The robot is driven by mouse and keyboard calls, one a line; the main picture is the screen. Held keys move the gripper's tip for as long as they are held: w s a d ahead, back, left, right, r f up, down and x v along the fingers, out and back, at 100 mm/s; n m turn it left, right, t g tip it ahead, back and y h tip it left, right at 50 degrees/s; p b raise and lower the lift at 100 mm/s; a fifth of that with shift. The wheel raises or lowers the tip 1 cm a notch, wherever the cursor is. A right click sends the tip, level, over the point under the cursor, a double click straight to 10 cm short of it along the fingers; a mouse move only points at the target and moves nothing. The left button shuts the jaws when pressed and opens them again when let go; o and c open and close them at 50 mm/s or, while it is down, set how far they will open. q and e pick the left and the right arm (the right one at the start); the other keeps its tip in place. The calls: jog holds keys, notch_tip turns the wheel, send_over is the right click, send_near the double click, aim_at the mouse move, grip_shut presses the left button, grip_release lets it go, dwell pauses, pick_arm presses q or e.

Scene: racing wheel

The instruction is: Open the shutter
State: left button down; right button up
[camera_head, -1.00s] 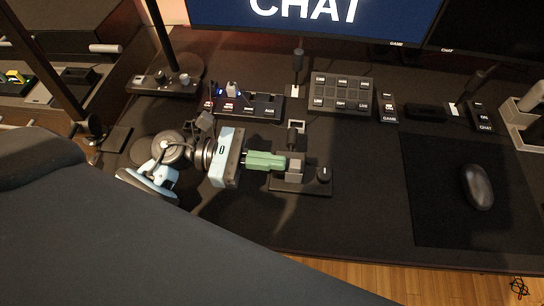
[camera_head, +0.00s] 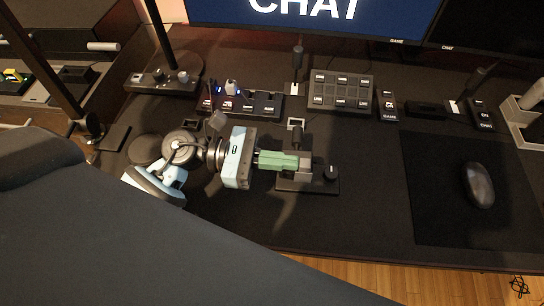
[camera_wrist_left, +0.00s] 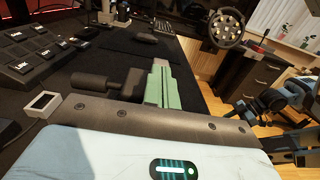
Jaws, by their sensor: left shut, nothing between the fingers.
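My left gripper (camera_head: 284,161) has green fingers and is shut and empty. In the left wrist view the green fingers (camera_wrist_left: 161,82) lie beside a black cylinder (camera_wrist_left: 92,81). No part is clearly recognisable as the shutter. My right gripper is not in view.
A mouse (camera_head: 479,185) lies on a dark mat (camera_head: 438,200) at right. The desk between base and mat is clear.

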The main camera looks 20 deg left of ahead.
pick_arm(q)
jog(key=b+v, duration=0.1)
jog(key=v, duration=0.5)
jog(key=shift+s+a+f, duration=0.1)
jog(key=shift+a, duration=0.2)
jog(key=shift+s+a+b, duration=0.15)
jog(key=shift+a+b, duration=0.15)
jog(key=shift+a, duration=0.3)
